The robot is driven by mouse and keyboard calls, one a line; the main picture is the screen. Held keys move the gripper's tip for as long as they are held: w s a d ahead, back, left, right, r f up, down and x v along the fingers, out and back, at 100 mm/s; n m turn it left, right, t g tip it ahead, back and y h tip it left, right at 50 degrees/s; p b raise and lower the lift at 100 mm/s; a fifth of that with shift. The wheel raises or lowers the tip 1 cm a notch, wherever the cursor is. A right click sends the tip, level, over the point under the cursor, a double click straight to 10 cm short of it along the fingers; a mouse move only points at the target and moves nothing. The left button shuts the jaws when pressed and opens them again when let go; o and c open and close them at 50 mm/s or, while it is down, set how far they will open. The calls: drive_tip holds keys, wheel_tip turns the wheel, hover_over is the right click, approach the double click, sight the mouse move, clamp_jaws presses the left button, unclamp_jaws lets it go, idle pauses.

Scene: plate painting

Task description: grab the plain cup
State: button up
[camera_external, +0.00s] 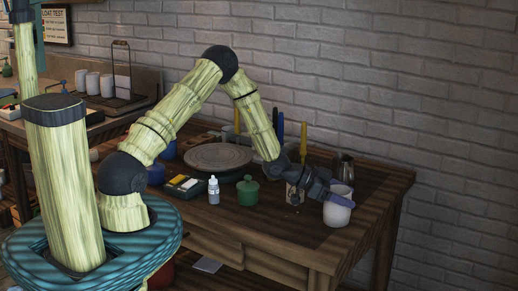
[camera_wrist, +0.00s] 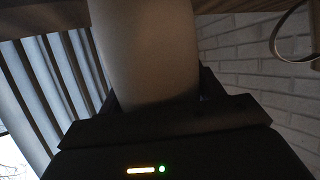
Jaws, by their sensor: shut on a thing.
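The plain cup (camera_external: 338,213) is pale and stands at the right front part of the wooden table. My gripper (camera_external: 337,199) is shut on it near its upper part, with the fingers across its side. In the wrist view the cup (camera_wrist: 150,50) fills the middle, a smooth pale wall held between the dark jaws of my gripper (camera_wrist: 155,105). Whether its base touches the table is hard to tell. A second pale cup-like shape (camera_external: 342,190) shows just behind it, partly hidden.
A metal pitcher (camera_external: 346,168) stands behind the cup. A patterned cup (camera_external: 293,193), a green lidded pot (camera_external: 247,190) and a small white bottle (camera_external: 213,190) stand to the left. A round turntable (camera_external: 218,157) is further back. The table's right end (camera_external: 385,190) is clear.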

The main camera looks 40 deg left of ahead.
drive_tip(key=shift+r, duration=0.2)
wheel_tip(320, 180, up, 10)
drive_tip(key=shift+f, duration=0.2)
idle(0.7)
